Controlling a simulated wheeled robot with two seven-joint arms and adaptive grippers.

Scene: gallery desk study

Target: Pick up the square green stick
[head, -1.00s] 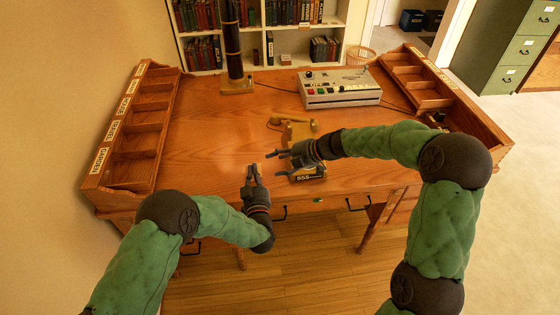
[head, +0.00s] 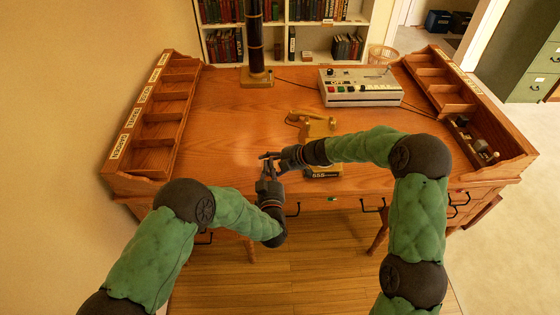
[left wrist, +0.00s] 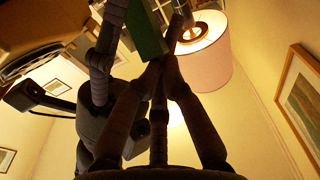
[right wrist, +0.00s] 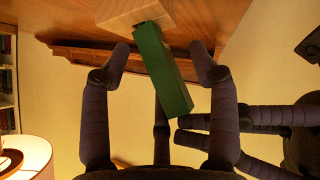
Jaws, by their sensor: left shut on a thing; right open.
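The square green stick (left wrist: 146,28) shows in the left wrist view, its lower end at the closed fingertips of my left gripper (left wrist: 160,64). In the right wrist view the green stick (right wrist: 162,70) slants down from a pale wooden block (right wrist: 133,11). It lies between the spread fingers of my right gripper (right wrist: 163,58), which is open around it. My left gripper's fingertips (right wrist: 180,128) reach its lower end from the right there. In the head view my left gripper (head: 268,168) and right gripper (head: 267,157) meet at the desk's front edge; the stick cannot be made out.
The wooden desk (head: 225,120) is clear left of centre. A yellow telephone (head: 313,123) stands close behind my right gripper. A grey console (head: 360,88) and a dark column (head: 255,45) stand at the back. Compartment racks (head: 155,125) line both sides.

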